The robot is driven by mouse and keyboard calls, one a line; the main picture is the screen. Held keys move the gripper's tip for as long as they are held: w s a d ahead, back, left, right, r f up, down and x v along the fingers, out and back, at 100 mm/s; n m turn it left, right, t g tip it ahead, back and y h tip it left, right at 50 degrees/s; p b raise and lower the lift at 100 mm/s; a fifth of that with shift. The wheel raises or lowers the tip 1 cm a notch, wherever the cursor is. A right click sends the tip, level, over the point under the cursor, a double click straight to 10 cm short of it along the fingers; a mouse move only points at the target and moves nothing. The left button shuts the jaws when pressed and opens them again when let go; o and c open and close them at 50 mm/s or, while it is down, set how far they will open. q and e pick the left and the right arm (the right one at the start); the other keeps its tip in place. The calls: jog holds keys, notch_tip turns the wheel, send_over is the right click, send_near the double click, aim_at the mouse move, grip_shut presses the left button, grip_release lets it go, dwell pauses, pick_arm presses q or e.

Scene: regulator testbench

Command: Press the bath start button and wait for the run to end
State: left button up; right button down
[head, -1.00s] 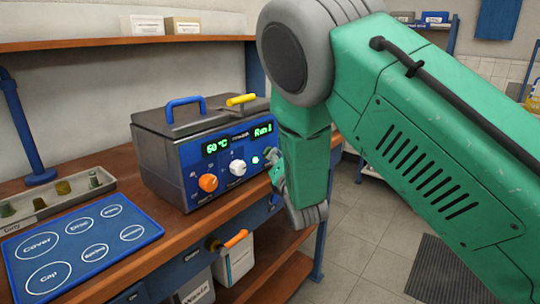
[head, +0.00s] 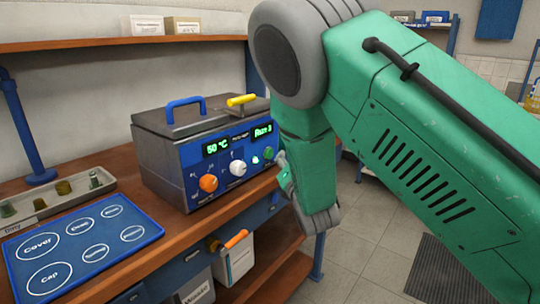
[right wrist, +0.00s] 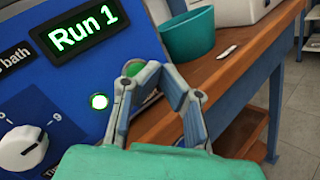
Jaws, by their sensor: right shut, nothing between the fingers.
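The bath (head: 205,150) is a grey metal box with a blue front panel on the wooden bench. Its displays glow green with "50 °C" and "Run 1"; the run display (right wrist: 82,34) is clear in the right wrist view. A small lit green lamp (right wrist: 99,101) sits below that display. A green button (right wrist: 133,67) is right of the lamp, partly hidden behind my fingertips; it also shows in the head view (head: 268,153). My right gripper (head: 281,158) is shut and empty, just in front of the panel's right end. It appears apart from the button. My left gripper is not in view.
An orange knob (head: 208,183) and a white knob (head: 237,168) are on the panel. A blue mat (head: 125,248) and a grey tray (head: 60,203) lie left on the bench. A teal bin (right wrist: 188,38) stands beyond the bath.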

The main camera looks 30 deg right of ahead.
jog(key=s, duration=0.1)
jog(key=s+d, duration=0.1)
jog(key=s, duration=0.2)
jog(key=shift+d, duration=0.3)
dwell(0.6)
jog(key=s+a+f+m+g+y, duration=0.15)
jog(key=s+f+m+g, duration=0.5)
jog(key=f, duration=0.65)
jog(key=s+a+f+m+g+y, duration=0.1)
jog(key=s+a+f+m+g, duration=0.15)
jog(key=s+f+m, duration=0.75)
jog(key=s+a+f+m+g, duration=0.2)
jog(key=s+f+m+g, duration=0.1)
jog(key=s, duration=0.4)
jog(key=s+a+f+m+g+y, duration=0.1)
jog(key=s+a+f+m+g, duration=0.1)
jog(key=s, duration=0.5)
jog(key=s+a+f+m+g+y, duration=0.1)
jog(key=s+a+f+m+g, duration=0.1)
jog(key=s+f, duration=0.4)
jog(key=shift+s+f+m+g, duration=0.2)
jog(key=shift+s+m+g, duration=0.25)
jog(key=shift+m+g, duration=0.5)
jog(key=shift+w, duration=0.1)
dwell(1.4)
